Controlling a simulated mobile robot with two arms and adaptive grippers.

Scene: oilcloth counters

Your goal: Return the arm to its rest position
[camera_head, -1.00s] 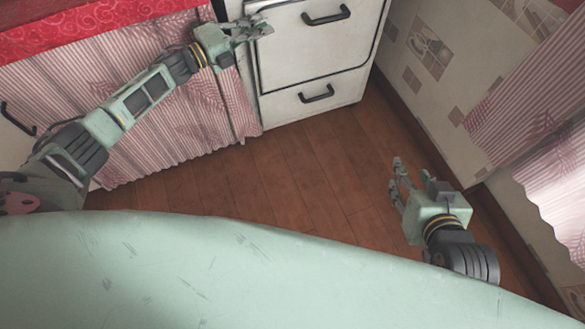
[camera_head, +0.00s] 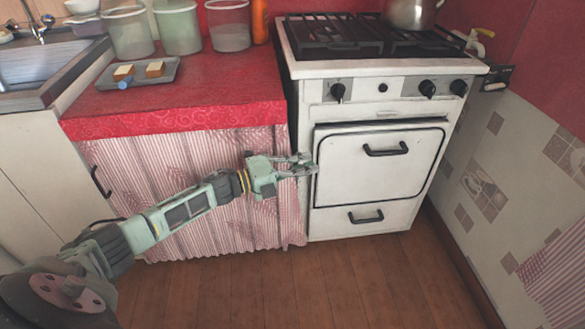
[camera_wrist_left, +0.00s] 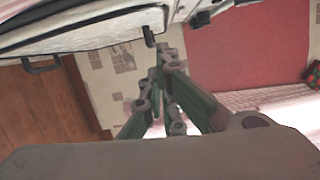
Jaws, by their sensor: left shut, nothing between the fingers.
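My left arm comes in from the left in the head view, stretched out in front of the striped curtain below the counter. My left gripper (camera_head: 304,165) is shut and empty, at the left edge of the oven front. It appears close to the oven door, but I cannot tell whether it touches. In the left wrist view my gripper's fingers (camera_wrist_left: 158,75) are together with nothing between them. My right gripper is outside both current views.
A white stove (camera_head: 381,166) with black handles stands right of my left gripper, a metal pot (camera_head: 411,14) on top. The red counter (camera_head: 190,105) holds a grey tray (camera_head: 140,76) with food pieces and several clear canisters (camera_head: 128,32). The wooden floor (camera_head: 300,285) is clear.

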